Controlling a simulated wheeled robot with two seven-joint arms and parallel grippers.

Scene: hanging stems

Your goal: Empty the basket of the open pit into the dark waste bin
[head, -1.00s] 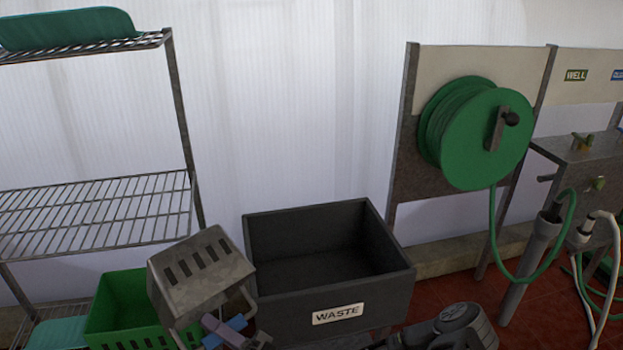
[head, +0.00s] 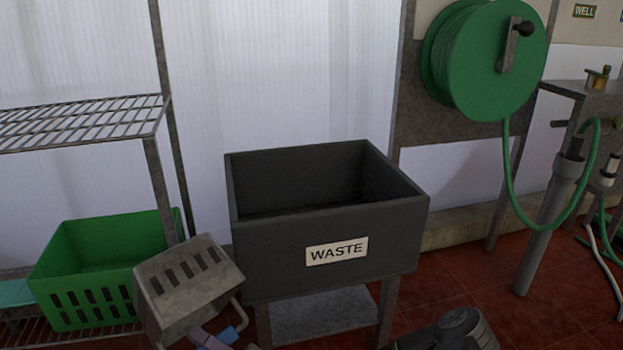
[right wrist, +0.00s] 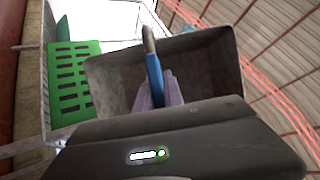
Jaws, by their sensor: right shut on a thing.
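The basket is a grey metal box with slots (head: 182,287). It is tilted and hangs left of the waste bin in the head view. My right gripper (head: 210,340) is shut on its blue-gripped handle at the bottom edge of the picture. The right wrist view shows the basket's inside (right wrist: 195,72); I cannot tell whether anything lies in it. The dark waste bin (head: 275,250), labelled WASTE, stands open-topped on legs, right of the basket. The visible part of its inside shows no contents. My left gripper is not in view.
A green slotted crate (head: 92,300) sits on the lower level of a wire rack (head: 80,125), just behind and left of the basket. A green hose reel (head: 500,60) and its hanging hose are at the right. Red floor (head: 450,275) lies right of the bin.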

